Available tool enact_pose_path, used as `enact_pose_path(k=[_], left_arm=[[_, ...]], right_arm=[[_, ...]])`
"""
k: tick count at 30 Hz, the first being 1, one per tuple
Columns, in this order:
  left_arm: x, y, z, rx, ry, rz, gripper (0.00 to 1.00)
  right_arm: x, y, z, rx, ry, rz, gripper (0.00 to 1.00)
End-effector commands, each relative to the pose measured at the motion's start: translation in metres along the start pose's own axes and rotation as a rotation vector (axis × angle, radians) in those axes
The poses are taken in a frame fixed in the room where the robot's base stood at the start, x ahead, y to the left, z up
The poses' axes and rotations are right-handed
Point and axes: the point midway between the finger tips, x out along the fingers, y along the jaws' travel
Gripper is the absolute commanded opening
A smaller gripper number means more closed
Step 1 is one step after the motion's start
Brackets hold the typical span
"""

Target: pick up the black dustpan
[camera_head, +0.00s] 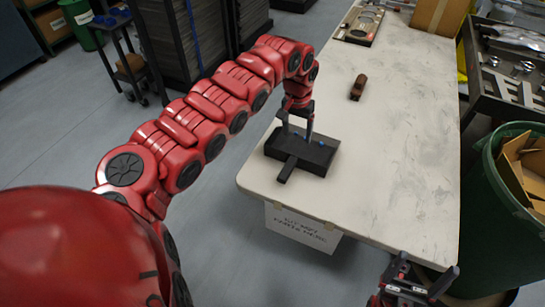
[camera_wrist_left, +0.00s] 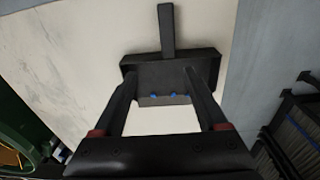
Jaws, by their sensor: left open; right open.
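The black dustpan (camera_head: 318,157) lies at the near left corner of the white table, its short handle pointing toward the table's edge. It also shows in the left wrist view (camera_wrist_left: 145,68), with its handle pointing up the picture. Small blue spots show on it. My left gripper (camera_head: 297,133) is above the dustpan and points down, its two fingers spread and nothing held between them. Whether the fingertips touch the dustpan I cannot tell. My right gripper (camera_head: 418,283) is open and empty, low beside the table's near end.
The white table (camera_head: 400,130) is mostly clear. A small brown object (camera_head: 358,87) and a tray of parts (camera_head: 360,24) stand farther back. A green bin (camera_head: 495,235) with cardboard is at the right.

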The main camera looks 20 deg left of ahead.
Motion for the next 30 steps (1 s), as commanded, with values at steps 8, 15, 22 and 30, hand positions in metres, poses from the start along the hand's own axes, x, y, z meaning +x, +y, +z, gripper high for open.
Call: enact_pose_path(k=[8,15,22,30], left_arm=[[0.026,-0.009,0.018,-0.001,-0.060,-0.031,0.75],[0.085,-0.009,0.019,-0.002,-0.055,-0.025,0.75],[0.117,-0.011,0.019,-0.001,-0.051,-0.028,0.75],[0.136,-0.010,0.016,-0.001,-0.050,-0.027,0.75]], right_arm=[[0.010,0.001,-0.002,0.000,0.000,0.000,0.92],[0.020,0.001,-0.003,0.000,0.000,0.000,0.92],[0.023,0.001,-0.004,0.000,0.000,0.000,0.92],[0.026,0.001,-0.004,0.000,0.000,0.000,0.92]])
